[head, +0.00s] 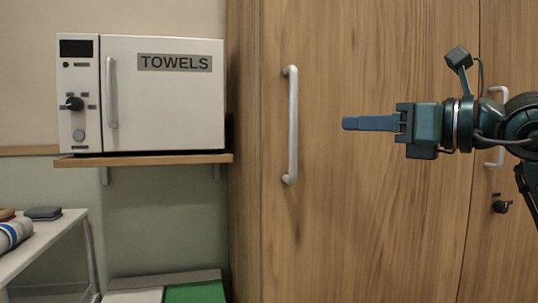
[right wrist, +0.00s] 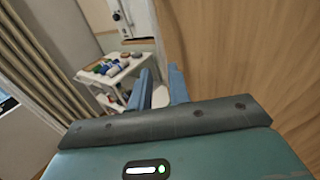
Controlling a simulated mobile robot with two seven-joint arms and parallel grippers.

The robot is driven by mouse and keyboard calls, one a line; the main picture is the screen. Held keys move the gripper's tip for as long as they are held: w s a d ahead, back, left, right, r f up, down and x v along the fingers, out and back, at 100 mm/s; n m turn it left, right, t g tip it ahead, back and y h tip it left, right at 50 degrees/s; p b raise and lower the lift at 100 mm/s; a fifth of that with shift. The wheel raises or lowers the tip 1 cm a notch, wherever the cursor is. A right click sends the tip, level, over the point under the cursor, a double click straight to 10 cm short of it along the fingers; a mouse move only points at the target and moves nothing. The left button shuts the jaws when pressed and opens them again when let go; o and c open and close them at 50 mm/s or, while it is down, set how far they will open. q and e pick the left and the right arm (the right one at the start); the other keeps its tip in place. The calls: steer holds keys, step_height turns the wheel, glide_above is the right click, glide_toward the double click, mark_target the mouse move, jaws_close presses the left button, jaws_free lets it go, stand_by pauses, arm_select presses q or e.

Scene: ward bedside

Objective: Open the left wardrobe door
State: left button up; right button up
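The left wardrobe door (head: 390,220) is wood-grained and looks shut. Its pale vertical bar handle (head: 292,125) is near the door's left edge. My right gripper (head: 346,123) reaches in from the right in front of this door. Its blue fingers point left toward the handle and are clearly apart from it in the picture. In the right wrist view the two fingers (right wrist: 161,92) are spread with a gap between them, and nothing is held. The handle cannot be made out in that view. My left gripper is not in view.
The right wardrobe door (head: 508,255) has its own handle and a dark lock, partly behind my arm. A white towel cabinet (head: 165,95) sits on a wooden shelf (head: 140,160) left of the wardrobe. A white trolley (head: 55,240) with several items stands lower left.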

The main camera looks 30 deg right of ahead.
mark_target(296, 120)
steer(key=p+x, duration=0.8)
steer(key=shift+r, duration=0.2)
steer(key=p+x, duration=0.3)
steer(key=shift+w+p, duration=0.15)
steer(key=shift+p, duration=0.15)
steer(key=shift+w+a+f+p, duration=0.2)
steer(key=shift+w+a+p, duration=0.05)
steer(key=shift+w+p, duration=0.3)
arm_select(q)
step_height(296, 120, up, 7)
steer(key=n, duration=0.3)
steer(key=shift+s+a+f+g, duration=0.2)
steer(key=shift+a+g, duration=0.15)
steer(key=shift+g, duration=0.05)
arm_select(e)
steer(key=shift+w+a+f, duration=0.1)
steer(key=shift+w+f, duration=0.05)
steer(key=shift+w, duration=0.15)
steer(key=shift+c, duration=0.2)
jaws_close()
